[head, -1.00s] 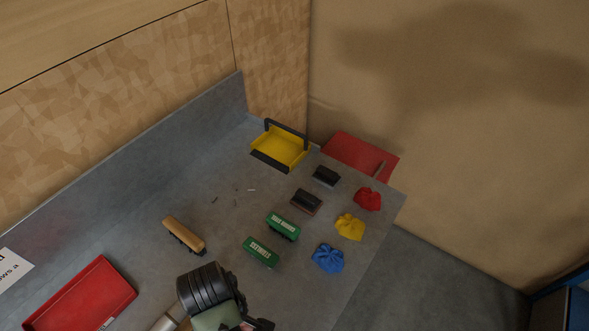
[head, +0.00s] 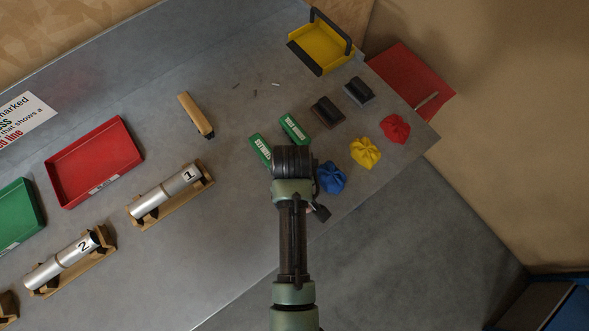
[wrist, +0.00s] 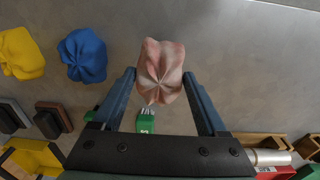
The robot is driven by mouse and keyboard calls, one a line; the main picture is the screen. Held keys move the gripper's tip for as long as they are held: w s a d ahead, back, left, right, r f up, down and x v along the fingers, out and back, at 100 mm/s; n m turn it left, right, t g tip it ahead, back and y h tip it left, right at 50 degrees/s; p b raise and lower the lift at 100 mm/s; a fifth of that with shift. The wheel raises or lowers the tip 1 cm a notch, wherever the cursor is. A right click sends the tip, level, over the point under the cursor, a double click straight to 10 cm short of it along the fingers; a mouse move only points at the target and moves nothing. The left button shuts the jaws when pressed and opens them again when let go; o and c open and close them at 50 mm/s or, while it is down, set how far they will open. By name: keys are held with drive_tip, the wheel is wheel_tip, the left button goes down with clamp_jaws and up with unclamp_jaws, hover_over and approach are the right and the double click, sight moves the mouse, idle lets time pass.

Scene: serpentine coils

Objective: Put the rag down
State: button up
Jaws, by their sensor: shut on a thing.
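My gripper (wrist: 160,80) is shut on a pinkish-white crumpled rag (wrist: 161,68), which sits between its two blue-grey fingers in the wrist view. The grey bench top (head: 225,205) lies beneath it; I cannot tell whether the rag touches it. A blue cloth (head: 331,177) lies close by my wrist, with a yellow cloth (head: 365,152) and a red cloth (head: 395,129) farther up right. The blue cloth (wrist: 83,54) and yellow cloth (wrist: 20,53) also show left of the rag in the wrist view.
Two green blocks (head: 294,129) and dark blocks (head: 327,112) lie near the cloths. A yellow tray (head: 322,48) stands at the far end. Silver cylinders on wooden cradles (head: 172,203), a red tray (head: 94,163) and a green tray (head: 16,217) are left. Bench centre is mostly clear.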

drive_tip(key=shift+f, duration=1.95)
drive_tip(key=shift+f, duration=0.15)
drive_tip(key=o, duration=1.2)
